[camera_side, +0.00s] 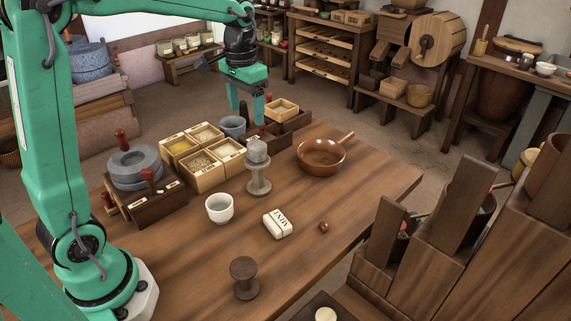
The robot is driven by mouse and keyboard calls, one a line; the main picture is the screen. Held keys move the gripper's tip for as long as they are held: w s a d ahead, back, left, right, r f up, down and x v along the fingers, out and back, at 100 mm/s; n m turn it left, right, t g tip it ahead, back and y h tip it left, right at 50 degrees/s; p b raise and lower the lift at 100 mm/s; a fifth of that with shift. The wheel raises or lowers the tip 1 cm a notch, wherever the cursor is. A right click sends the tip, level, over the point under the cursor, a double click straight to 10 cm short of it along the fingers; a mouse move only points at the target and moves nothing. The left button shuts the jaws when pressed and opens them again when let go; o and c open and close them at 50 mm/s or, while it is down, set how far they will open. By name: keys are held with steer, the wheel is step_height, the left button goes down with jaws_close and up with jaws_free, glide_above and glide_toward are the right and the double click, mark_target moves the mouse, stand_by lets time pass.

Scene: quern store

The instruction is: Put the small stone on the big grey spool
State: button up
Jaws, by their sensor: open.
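The small grey stone (257,150) sits on top of the big grey spool (258,185), which stands upright on the wooden table. The stone appears to rest on the spool's upper disc. My gripper (247,112) is open, with its fingers pointing down. It hangs above and behind the stone in the picture, apart from it, near the wooden boxes at the table's back. Nothing shows between its fingers.
A dark brown spool (244,278) stands at the front. A white cup (219,208), a labelled white block (278,223) and a small brown object (323,226) lie around the grey spool. A brown pan (321,158) is to the right. Grain boxes (203,181) and a quern (135,168) are left.

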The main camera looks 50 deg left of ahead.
steer(key=s+d+t, duration=0.2)
steer(key=s+d, duration=0.1)
steer(key=s, duration=0.6)
steer(key=s+d+t, duration=0.3)
steer(key=s, duration=0.7)
steer(key=shift+r, duration=0.35)
